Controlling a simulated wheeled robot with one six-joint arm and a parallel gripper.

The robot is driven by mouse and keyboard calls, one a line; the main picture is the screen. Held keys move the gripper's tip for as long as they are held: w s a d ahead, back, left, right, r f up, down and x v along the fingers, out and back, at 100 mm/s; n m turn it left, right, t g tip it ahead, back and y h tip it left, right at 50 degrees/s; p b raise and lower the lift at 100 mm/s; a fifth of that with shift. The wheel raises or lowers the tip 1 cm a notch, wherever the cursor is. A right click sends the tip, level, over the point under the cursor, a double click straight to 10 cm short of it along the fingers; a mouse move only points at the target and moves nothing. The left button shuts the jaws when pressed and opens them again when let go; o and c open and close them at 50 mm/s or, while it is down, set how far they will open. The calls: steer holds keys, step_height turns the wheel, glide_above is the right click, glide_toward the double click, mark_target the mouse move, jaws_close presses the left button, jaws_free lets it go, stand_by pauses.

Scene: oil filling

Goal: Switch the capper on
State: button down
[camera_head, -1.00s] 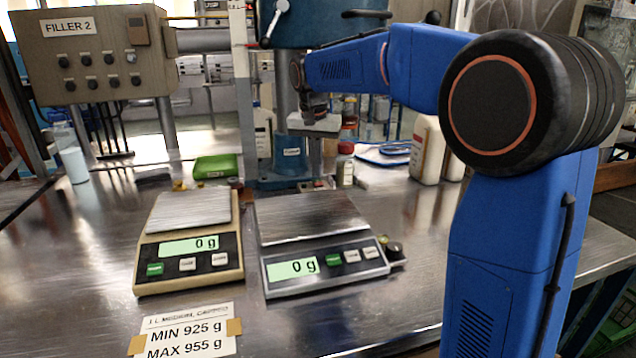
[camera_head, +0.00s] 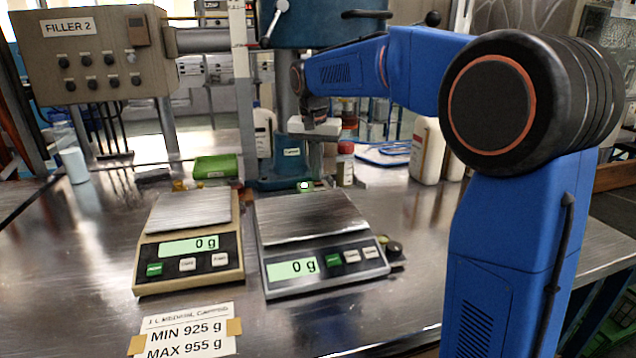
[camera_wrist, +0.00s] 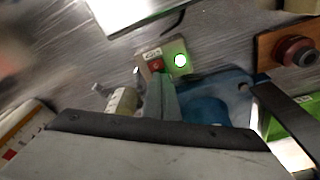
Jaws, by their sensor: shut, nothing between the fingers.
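The capper is a blue machine with a labelled blue base (camera_head: 291,166) at the back middle of the steel table. A small switch box (camera_head: 305,186) with a bright light stands in front of the base. In the wrist view the switch box (camera_wrist: 152,54) has a red switch (camera_wrist: 156,65) and a lamp (camera_wrist: 181,60) glowing green. My gripper (camera_head: 315,165) is over the box at the capper, its fingers pointing down. In the wrist view my gripper (camera_wrist: 161,80) is shut and empty, its tips close to the red switch. Contact cannot be told.
Two scales, a beige one (camera_head: 190,261) and a grey one (camera_head: 325,264), both reading 0 g, stand in front. A green item (camera_head: 215,166) lies left of the capper. White bottles (camera_head: 428,150) stand to the right. The filler panel (camera_head: 95,60) is at back left.

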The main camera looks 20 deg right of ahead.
step_height(320, 180, up, 7)
stand_by(1.0)
